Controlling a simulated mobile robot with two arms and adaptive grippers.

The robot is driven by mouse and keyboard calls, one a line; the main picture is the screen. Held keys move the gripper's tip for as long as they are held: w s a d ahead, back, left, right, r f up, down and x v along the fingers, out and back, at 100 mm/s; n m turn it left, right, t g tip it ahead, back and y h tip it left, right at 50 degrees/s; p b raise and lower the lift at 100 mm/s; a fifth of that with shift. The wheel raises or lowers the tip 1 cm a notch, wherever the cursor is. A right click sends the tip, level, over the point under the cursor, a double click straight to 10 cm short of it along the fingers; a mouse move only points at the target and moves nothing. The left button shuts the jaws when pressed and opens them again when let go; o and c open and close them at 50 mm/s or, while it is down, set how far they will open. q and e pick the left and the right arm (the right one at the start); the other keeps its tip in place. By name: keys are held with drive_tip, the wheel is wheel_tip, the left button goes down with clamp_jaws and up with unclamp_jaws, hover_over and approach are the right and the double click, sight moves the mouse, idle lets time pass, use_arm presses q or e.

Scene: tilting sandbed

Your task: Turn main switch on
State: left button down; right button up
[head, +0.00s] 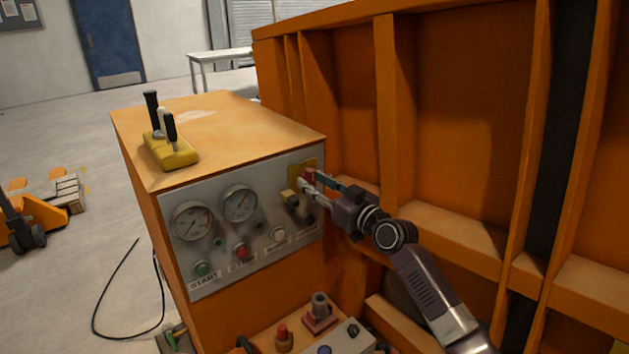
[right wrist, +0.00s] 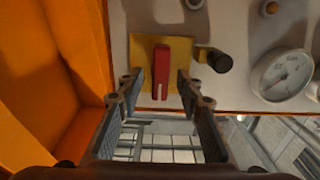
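The main switch is a red handle (right wrist: 160,68) on a yellow plate (right wrist: 146,50), on the grey control panel (head: 222,262) of the orange cabinet. In the head view the red handle (head: 308,176) is at the panel's upper right, partly hidden by my gripper. My right gripper (head: 311,179) is at the switch. In the right wrist view its two fingers (right wrist: 160,83) are apart, one on each side of the red handle, with a gap visible on both sides. My left gripper is not in view.
A black knob (right wrist: 219,61) sits close beside the yellow plate. The panel has gauges (head: 239,203), a green start button (head: 202,269) and a red button (head: 241,251). A tall orange ribbed wall (head: 470,110) stands close on the right. A yellow lever box (head: 170,150) is on top of the cabinet.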

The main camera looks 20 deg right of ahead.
drive_tip(key=shift+w, duration=0.2)
drive_tip(key=shift+c, duration=0.2)
clamp_jaws()
